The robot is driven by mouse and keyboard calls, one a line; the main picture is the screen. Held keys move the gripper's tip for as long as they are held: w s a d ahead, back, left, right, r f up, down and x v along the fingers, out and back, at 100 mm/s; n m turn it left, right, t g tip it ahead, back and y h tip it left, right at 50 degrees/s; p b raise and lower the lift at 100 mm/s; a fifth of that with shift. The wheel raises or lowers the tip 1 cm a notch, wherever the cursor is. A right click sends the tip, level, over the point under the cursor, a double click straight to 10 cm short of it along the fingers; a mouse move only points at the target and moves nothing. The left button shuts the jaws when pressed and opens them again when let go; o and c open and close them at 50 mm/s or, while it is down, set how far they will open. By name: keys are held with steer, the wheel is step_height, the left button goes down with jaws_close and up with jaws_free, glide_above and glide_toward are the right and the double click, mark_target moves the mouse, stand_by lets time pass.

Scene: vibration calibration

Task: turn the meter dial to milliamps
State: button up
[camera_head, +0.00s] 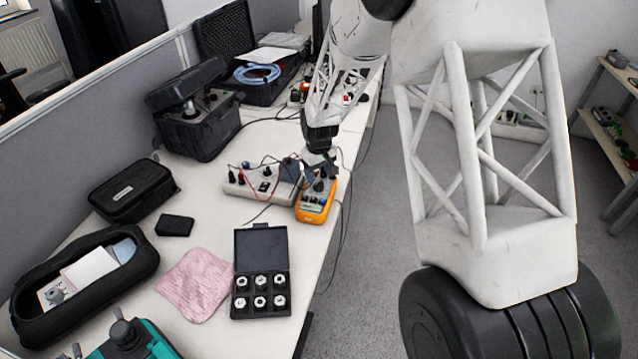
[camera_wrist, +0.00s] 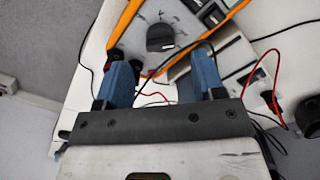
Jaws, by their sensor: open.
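The orange meter (camera_head: 313,211) lies on the table near its right edge. In the wrist view its grey face with the orange rim (camera_wrist: 122,20) is at the top. The black dial (camera_wrist: 160,37) is on that face, just beyond my fingers. In the head view my gripper (camera_head: 320,170) is over the dial end of the meter and partly hides it. In the wrist view my gripper (camera_wrist: 158,72) has two blue fingers spread apart with nothing held between them. The dial's markings are too small to read.
A white terminal box (camera_head: 245,184) with red and black leads stands left of the meter. Leads also pass close to my fingers. A black case of weights (camera_head: 261,246), a pink cloth (camera_head: 196,284) and a black pouch (camera_head: 132,190) lie nearer the camera.

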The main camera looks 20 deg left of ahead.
mark_target(319, 184)
steer(key=shift+f, duration=2.45)
steer(key=shift+c, duration=0.4)
steer(key=c, duration=0.8)
steer(key=shift+c, duration=0.2)
steer(key=shift+m, duration=0.5)
steer(key=m, duration=0.3)
steer(key=shift+a+m, duration=0.1)
steer(key=shift+m, duration=1.9)
